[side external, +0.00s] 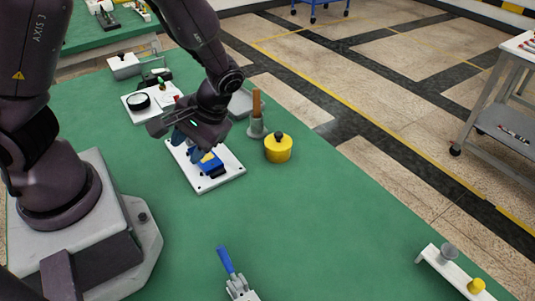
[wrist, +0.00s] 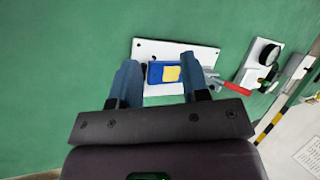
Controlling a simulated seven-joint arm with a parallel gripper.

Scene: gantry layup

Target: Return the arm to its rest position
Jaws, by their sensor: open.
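My gripper (wrist: 157,85) is open, its two blue-grey fingers apart. In the wrist view a blue block with a yellow patch (wrist: 164,73) shows between and beyond the fingertips, on a white plate (wrist: 205,55). In the side external view my gripper (side external: 190,143) is above the far part of the same white plate (side external: 228,178), near the blue and yellow block (side external: 211,164). The fingertips partly overlap the plate there, and I cannot tell whether they touch the block. My arm is bent forward over the green table (side external: 300,215).
A yellow cylinder with a dark knob (side external: 278,150) and a brown-handled tool in a grey holder (side external: 256,125) stand right of the plate. A white fixture with a black ring (side external: 138,101) is behind. A blue-handled clamp (side external: 228,262) is at the front. The table's middle right is clear.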

